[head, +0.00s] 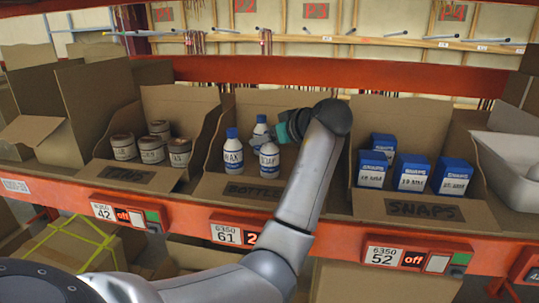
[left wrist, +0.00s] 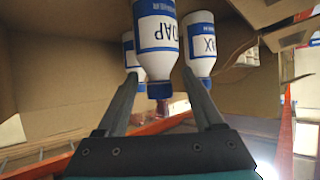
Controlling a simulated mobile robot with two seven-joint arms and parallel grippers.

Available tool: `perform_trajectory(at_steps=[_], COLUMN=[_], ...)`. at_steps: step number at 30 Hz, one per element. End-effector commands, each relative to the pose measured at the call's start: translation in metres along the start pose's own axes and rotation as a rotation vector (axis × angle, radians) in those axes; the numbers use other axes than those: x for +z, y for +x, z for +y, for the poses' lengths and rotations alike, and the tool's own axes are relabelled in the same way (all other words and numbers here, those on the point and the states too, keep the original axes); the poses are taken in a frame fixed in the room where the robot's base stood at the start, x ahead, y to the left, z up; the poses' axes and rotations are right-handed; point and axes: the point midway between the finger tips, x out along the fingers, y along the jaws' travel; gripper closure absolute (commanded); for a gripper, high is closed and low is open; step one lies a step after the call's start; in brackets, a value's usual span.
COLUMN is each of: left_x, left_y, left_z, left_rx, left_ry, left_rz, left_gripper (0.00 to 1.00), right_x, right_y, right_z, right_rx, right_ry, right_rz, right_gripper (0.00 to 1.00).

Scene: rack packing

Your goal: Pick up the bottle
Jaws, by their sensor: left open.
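Three white bottles with blue caps and blue labels stand in the cardboard bin marked BOTTLES (head: 240,190). The WAX bottle (head: 233,152) is at the left, the SOAP bottle (head: 269,162) at the front right, and a third bottle (head: 261,127) behind. My left gripper (head: 283,130) is in the bin just behind and right of the SOAP bottle. In the left wrist view, the bottles appear upside down; the open fingers (left wrist: 161,78) lie either side of the SOAP bottle (left wrist: 156,40). The WAX bottle (left wrist: 200,45) is beside the right finger. Whether the fingers touch a bottle is unclear. My right gripper is not in view.
A bin of tins (head: 152,150) stands to the left and a bin of blue-and-white SNAPS boxes (head: 412,172) to the right. Cardboard walls close in on the bottles. An orange shelf edge (head: 330,245) runs in front, and an orange beam (head: 330,72) runs above.

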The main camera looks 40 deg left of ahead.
Motion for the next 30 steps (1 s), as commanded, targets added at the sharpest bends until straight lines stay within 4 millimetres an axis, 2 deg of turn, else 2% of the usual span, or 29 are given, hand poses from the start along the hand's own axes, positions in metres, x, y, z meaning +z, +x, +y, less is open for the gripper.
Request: perform_trajectory(at_steps=[5,23,30], left_x=[0.0006,0.0002,0.0001], left_y=[0.0000,-0.0007,-0.0007], left_z=[0.0001,0.0002,0.0002], left_rx=[0.000,0.001,0.001], left_ry=[0.000,0.000,0.000], left_rz=[0.000,0.000,0.000], left_gripper=[0.33,1.00,1.00], right_x=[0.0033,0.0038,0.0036], right_y=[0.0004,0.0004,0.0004], right_z=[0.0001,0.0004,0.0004], right_rx=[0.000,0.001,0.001], right_ry=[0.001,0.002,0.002], right_rz=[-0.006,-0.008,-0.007], right_gripper=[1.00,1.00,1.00])
